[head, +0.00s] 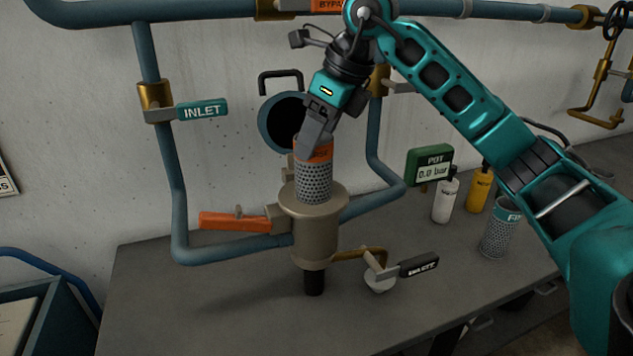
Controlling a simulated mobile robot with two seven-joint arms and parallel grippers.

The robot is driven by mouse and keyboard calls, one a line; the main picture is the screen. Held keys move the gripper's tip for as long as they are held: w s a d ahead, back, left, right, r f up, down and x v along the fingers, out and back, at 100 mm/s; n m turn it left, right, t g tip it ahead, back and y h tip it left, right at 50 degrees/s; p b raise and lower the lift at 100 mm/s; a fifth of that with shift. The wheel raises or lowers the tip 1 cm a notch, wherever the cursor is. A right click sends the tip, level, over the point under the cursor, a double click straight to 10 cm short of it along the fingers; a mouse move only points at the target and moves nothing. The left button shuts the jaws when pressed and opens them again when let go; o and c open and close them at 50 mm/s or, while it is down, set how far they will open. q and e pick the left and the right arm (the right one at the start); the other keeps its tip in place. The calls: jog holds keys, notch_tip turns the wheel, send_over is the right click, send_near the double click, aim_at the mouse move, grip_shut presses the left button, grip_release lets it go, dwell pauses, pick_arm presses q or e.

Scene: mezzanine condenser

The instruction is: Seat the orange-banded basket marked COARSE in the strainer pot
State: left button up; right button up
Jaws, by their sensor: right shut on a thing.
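The orange-banded perforated basket (314,184) is upright, with its lower end at the mouth of the strainer pot (316,233). Most of its mesh still shows above the rim; how far its bottom is inside is hidden. The band's lettering is mostly covered by my gripper. My right gripper (314,150) is shut on the basket's top at the orange band, its arm reaching in from the right. The pot's round blue lid (267,125) with a black handle stands swung open behind the pot. My left gripper is not in view.
A teal-banded basket (499,232) stands at right on the grey bench (215,310), near a white bottle (445,200) and a yellow bottle (479,191). A green gauge (430,165) reads 0.0 bar. INLET (202,108), orange (235,221) and black WASTE (418,264) handles surround the pot.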

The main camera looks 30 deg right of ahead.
aim_at(317, 176)
notch_tip(317, 176, down, 4)
jog(key=shift+r, duration=0.15)
notch_tip(317, 176, down, 3)
jog(key=shift+f+b, duration=0.15)
jog(key=shift+b, duration=0.15)
jog(key=shift+f, duration=0.2)
jog(key=shift+f, duration=0.15)
jog(key=o, duration=1.4)
jog(key=shift+o, duration=0.2)
